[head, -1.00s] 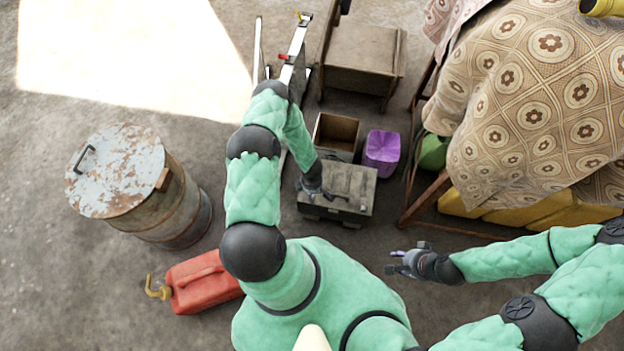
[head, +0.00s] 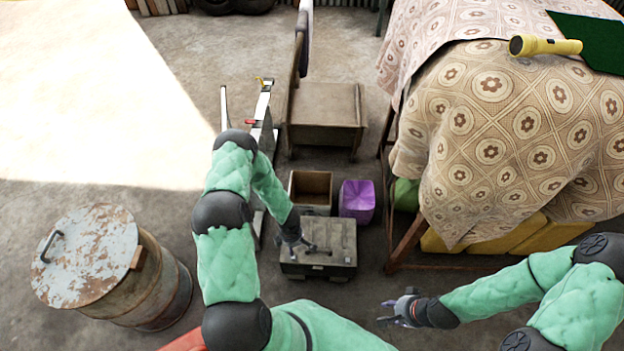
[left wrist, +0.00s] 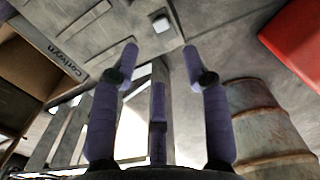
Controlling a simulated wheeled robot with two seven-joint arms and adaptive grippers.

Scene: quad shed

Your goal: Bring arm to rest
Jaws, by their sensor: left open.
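My left arm reaches forward from the left in the head view. Its gripper (head: 310,248) is over the closed dark grey-green case (head: 335,262). In the left wrist view the left gripper (left wrist: 160,55) has its purple-grey fingers spread, with nothing between them. My right gripper (head: 388,312) is at the lower right in the head view, over bare floor and apart from any object. Its fingers are small and partly overlapping, so I cannot tell its opening.
An open wooden box (head: 312,188) and a purple container (head: 357,200) stand behind the case. A rusty barrel (head: 160,285) is at left, and a wooden chair (head: 325,105) further back. A cloth-covered table (head: 480,130) holding a yellow flashlight (head: 545,46) is at right.

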